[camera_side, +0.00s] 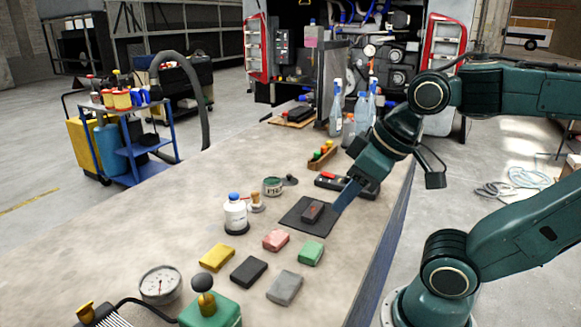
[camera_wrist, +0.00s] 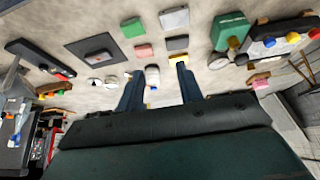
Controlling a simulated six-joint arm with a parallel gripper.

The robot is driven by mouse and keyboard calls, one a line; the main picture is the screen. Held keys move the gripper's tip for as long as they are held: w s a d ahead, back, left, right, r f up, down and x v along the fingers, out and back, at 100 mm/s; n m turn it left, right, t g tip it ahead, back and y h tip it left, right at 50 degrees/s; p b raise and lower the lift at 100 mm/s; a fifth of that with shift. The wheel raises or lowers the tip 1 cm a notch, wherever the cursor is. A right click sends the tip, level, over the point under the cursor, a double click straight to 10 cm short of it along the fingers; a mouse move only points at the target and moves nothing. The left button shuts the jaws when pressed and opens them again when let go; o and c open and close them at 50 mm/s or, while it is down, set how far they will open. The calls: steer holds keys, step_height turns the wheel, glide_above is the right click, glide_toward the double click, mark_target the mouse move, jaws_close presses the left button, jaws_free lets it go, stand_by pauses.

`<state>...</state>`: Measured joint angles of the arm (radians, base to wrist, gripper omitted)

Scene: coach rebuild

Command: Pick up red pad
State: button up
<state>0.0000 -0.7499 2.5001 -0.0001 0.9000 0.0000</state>
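The red pad (camera_side: 276,240) lies flat on the bench, left of the green pad (camera_side: 311,253). In the wrist view the red pad (camera_wrist: 144,51) lies beyond the fingertips. My gripper (camera_side: 341,203) hangs at the right edge of the dark mat in the side view, apart from the red pad. In the wrist view my gripper (camera_wrist: 160,68) has its two blue fingers spread with no object held between them. A black pad (camera_side: 249,270), a yellow pad (camera_side: 217,257) and a grey pad (camera_side: 285,288) lie nearby.
A white bottle with a blue cap (camera_side: 236,215) stands left of the red pad. A dark mat (camera_side: 290,219) bears a small dark block (camera_side: 313,212). A round gauge (camera_side: 160,284) and a green box (camera_side: 213,310) are at the front. Bare bench lies around the pads.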

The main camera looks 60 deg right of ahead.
steer(key=o, duration=0.7)
steer(key=shift+c, duration=0.2)
steer(key=w+d+f+n+g+y, duration=0.15)
steer(key=w+d+n+g, duration=0.25)
steer(key=w+n, duration=0.75)
steer(key=w+d+f+n+g+y, duration=0.1)
steer(key=w+d+f+n+y, duration=0.2)
steer(key=d, duration=0.6)
steer(key=w+f+n, duration=0.2)
steer(key=w+f, duration=0.1)
steer(key=w, duration=0.1)
steer(key=shift+w+f+n, duration=0.2)
steer(key=shift+f+n, duration=0.1)
steer(key=shift+n, duration=0.05)
glide_above(281, 231)
steer(key=shift+d+f, duration=0.1)
steer(key=shift+f, duration=3.9)
